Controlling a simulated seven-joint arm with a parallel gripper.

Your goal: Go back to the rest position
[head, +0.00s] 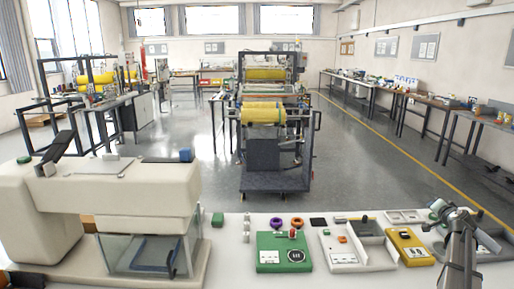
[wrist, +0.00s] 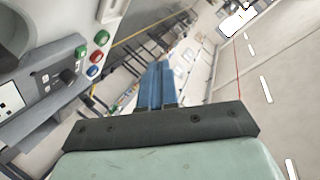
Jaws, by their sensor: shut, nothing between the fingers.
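My gripper (wrist: 158,68) shows in the wrist view, its two blue fingers pressed together with nothing held between them. A dark bracket (wrist: 150,126) and a pale green body sit behind the fingers. The fingers point out into the room, and no object touches them.
A beige machine (head: 120,190) with a clear guard (head: 135,254) stands left on the bench. A panel with coloured buttons (wrist: 95,55) shows in the wrist view.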

